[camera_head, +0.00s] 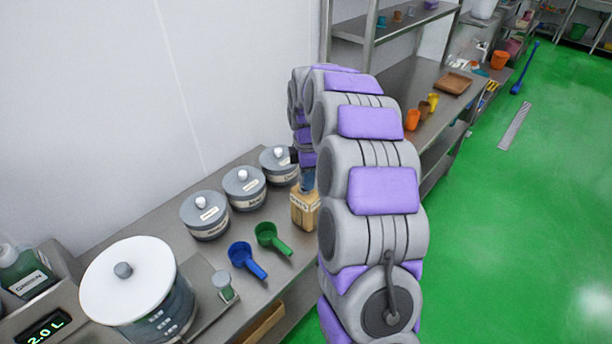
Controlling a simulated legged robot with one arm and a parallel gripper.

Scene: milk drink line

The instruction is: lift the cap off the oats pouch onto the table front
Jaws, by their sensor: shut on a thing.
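The oats pouch (304,214) is a tan, box-like pack with a small label, upright on the metal table beside my arm. My gripper (308,180) is at the pouch's top, pointing down, and is shut on the cap. A dark blue patch shows there, but the fingers and cap are small and partly hidden by my arm, so I cannot tell whether the cap is still seated on the pouch or just clear of it. The table front (262,292) is the strip of bare metal near the lower edge.
Three grey lidded canisters (205,215) stand along the wall. A blue scoop (247,260) and a green scoop (271,238) lie in front of them. A large white-lidded container (130,280) and a small green-filled jar (223,286) stand at lower left.

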